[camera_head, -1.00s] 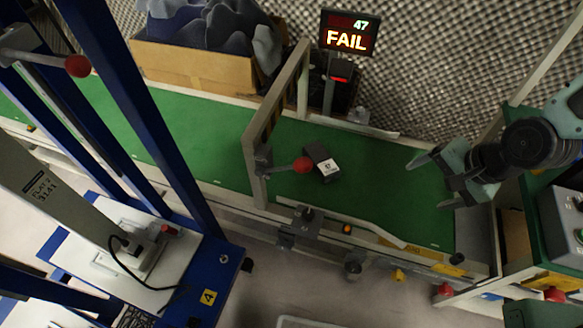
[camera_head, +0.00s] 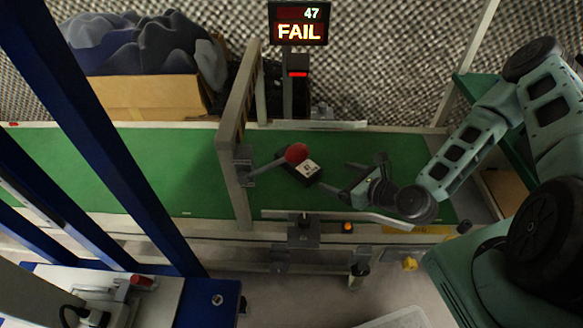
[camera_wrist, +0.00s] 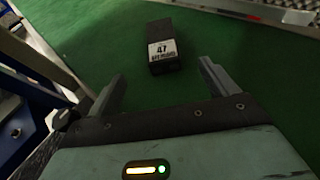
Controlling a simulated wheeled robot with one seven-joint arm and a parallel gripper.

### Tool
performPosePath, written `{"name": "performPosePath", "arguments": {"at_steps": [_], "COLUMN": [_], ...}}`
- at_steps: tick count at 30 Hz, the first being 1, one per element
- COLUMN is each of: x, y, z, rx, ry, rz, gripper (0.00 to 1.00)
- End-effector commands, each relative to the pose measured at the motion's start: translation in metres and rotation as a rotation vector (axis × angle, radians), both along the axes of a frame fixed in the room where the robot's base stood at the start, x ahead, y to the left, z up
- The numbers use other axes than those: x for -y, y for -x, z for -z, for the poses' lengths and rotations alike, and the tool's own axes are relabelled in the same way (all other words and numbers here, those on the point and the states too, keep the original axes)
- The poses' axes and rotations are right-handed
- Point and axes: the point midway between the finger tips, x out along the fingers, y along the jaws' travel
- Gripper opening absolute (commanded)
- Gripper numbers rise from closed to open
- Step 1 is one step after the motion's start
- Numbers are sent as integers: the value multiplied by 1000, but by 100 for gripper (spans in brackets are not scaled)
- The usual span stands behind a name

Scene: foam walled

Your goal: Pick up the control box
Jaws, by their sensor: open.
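The control box (camera_head: 307,177) is a small black box with a white label, lying on the green conveyor belt (camera_head: 190,170). In the head view a red ball on a lever (camera_head: 296,153) overlaps its upper left part. In the wrist view the control box (camera_wrist: 172,67) shows its label with "47" and lies just ahead of the fingertips, roughly centred between them. My gripper (camera_head: 336,177) is open and empty, just right of the box, with its fingers pointing left toward it. The gripper (camera_wrist: 161,74) also shows in the wrist view with both fingers apart from the box.
A grey gate frame (camera_head: 236,140) spans the belt left of the box. The red ball's lever sticks out from it. A display reading "47 FAIL" (camera_head: 299,24) stands behind the belt. A metal guide rail (camera_head: 350,216) runs along the front edge. A cardboard box (camera_head: 140,98) stands behind.

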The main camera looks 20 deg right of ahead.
Motion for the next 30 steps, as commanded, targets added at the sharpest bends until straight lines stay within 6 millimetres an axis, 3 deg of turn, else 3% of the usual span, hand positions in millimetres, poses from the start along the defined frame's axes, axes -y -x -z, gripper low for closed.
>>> {"name": "performPosePath", "arguments": {"at_steps": [12, 20, 30], "x": [-36, -44, -62], "y": [-69, -85, -123], "z": [33, 40, 55], "rx": [3, 0, 1], "ry": [6, 4, 4], "rz": [-6, -5, -5], "gripper": [85, 85, 85]}}
